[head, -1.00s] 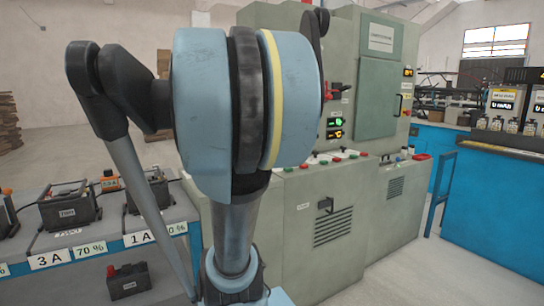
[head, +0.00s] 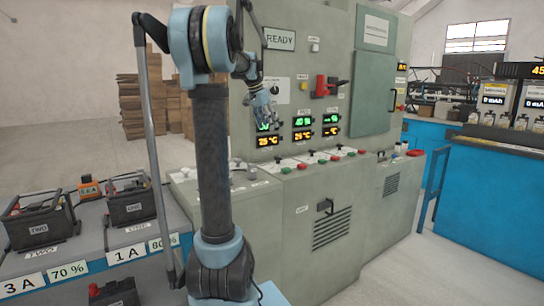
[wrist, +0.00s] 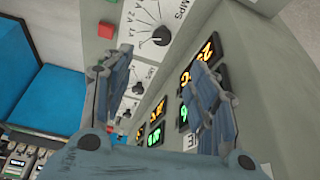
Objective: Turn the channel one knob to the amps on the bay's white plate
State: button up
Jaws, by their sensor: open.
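In the wrist view a white dial plate (wrist: 186,16) lettered with AMPS and A marks carries a round black knob (wrist: 160,37). Other black knobs, one of them here (wrist: 137,88), follow beyond it. I cannot read which channel each serves. In the head view a white dial (head: 276,92) shows at the cabinet's left, partly behind my gripper (head: 265,110). My gripper (wrist: 160,58) is open and empty, its fingertips apart from the knob. Bay ONE's battery (head: 131,207) stands on the left bench, with a white plate (head: 127,254) reading 1 A below.
The grey-green cabinet (head: 262,225) has lit displays (head: 302,128), a red switch (head: 322,86) and a ledge with red and green buttons. Battery TWO (head: 38,224) stands beside ONE over a 3 A plate (head: 23,283). A blue counter (head: 500,215) is at right.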

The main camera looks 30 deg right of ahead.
send_near(278, 160)
jog(key=d+f, duration=0.1)
jog(key=f, duration=0.1)
jog(key=w+d+f, duration=0.1)
jog(key=d+f, duration=0.1)
jog(key=w+d+f, duration=0.1)
jog(key=f, duration=0.1)
jog(key=shift+w+d+f, duration=0.15)
jog(key=shift+w+f, duration=0.05)
jog(key=shift+f, duration=0.2)
jog(key=c, duration=1)
